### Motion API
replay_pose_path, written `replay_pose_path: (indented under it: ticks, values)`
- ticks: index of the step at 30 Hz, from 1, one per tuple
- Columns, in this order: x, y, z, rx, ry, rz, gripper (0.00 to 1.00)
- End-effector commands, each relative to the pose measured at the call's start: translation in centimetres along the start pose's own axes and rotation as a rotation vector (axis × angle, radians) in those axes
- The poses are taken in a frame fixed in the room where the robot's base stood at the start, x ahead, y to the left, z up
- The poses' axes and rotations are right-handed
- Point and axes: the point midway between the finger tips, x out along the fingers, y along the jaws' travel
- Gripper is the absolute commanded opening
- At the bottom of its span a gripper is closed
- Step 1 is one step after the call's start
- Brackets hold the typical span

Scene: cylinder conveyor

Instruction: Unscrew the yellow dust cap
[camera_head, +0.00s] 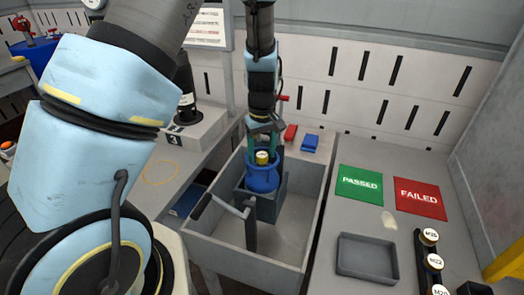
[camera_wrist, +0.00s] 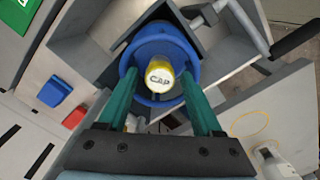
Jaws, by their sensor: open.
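The yellow dust cap (camera_head: 262,157) sits upright on top of a blue cylinder (camera_head: 262,180), which is held in a dark grey fixture (camera_head: 270,208) inside a grey bin. In the wrist view the yellow cap (camera_wrist: 159,79) has a pale top with "CAP" on it, and the blue body (camera_wrist: 150,42) is round it. My gripper (camera_wrist: 158,84) has two green fingers, open, one on each side of the cap. I cannot tell whether the fingers touch the cap or cylinder. In the head view my gripper (camera_head: 263,146) is directly above the cylinder, pointing down.
A lever handle (camera_head: 223,205) stands beside the fixture. The grey bin (camera_head: 308,225) has raised walls around it.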

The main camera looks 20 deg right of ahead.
Motion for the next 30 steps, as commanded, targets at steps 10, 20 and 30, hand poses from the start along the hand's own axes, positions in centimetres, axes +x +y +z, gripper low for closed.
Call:
replay_pose_path:
  ticks: [10,20,30]
  values:
    - [1.14,-0.02,-0.01,0.000,0.000,0.000,0.68]
    - [1.07,0.01,0.00,0.000,0.000,0.000,0.68]
    - [1.12,0.02,0.00,0.000,0.000,0.000,0.68]
